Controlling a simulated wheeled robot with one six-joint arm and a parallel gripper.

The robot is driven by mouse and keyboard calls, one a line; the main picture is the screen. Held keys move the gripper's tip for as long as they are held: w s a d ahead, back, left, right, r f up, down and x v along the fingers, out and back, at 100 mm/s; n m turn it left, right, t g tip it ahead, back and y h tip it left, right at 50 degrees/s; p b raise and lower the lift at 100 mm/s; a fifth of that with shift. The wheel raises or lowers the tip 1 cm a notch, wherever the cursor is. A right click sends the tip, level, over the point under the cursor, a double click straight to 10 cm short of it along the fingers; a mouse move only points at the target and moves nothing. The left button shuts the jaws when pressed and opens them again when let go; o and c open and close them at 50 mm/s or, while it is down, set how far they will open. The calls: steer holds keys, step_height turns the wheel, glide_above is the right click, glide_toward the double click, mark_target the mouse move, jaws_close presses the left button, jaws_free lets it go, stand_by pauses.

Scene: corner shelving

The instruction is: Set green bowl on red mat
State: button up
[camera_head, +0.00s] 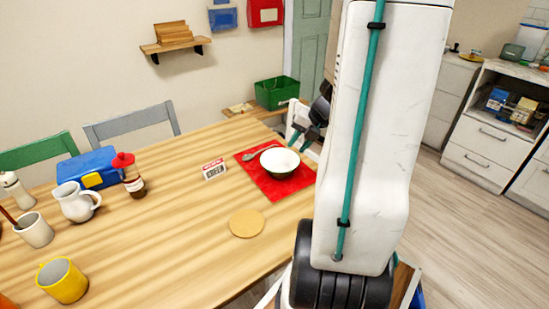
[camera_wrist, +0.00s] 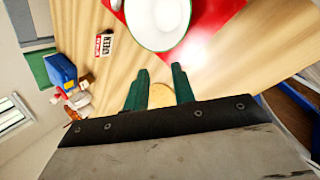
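A bowl (camera_head: 280,160), white inside with a dark green outside, sits upright on the red mat (camera_head: 283,191) on the wooden table. A spoon (camera_head: 262,149) lies on or by the mat at the bowl's left. In the wrist view the bowl (camera_wrist: 158,22) and the red mat (camera_wrist: 205,45) are partly cut off by the top edge. My gripper (camera_wrist: 158,78) shows two green fingers held apart with nothing between them, short of the bowl. In the head view my gripper (camera_head: 306,140) is just right of the bowl, partly hidden by my arm.
A round cork coaster (camera_head: 246,223) lies in front of the mat. A small sign (camera_head: 214,169) stands left of it. A white pitcher (camera_head: 76,202), a red-capped bottle (camera_head: 131,176), a blue box (camera_head: 90,169) and a yellow mug (camera_head: 62,280) stand farther left. The table's middle is clear.

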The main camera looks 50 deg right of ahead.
steer(key=w+a+r+n+g+y, duration=0.1)
steer(key=a+r+n, duration=0.4)
steer(key=a+n, duration=0.55)
steer(key=w+a+r+n+g+y, duration=0.1)
steer(key=a+r+n, duration=0.4)
steer(key=a+n, duration=0.5)
steer(key=s+a+r+n+g+h, duration=0.1)
steer(key=s+a+n, duration=0.4)
steer(key=n, duration=0.8)
steer(key=s+a+r+n+g+h, duration=0.1)
steer(key=s+a+r+n, duration=0.3)
steer(key=n, duration=1)
steer(key=s+a+h, duration=0.1)
steer(key=s, duration=0.2)
steer(key=shift+a+r, duration=0.2)
steer(key=shift+a, duration=0.15)
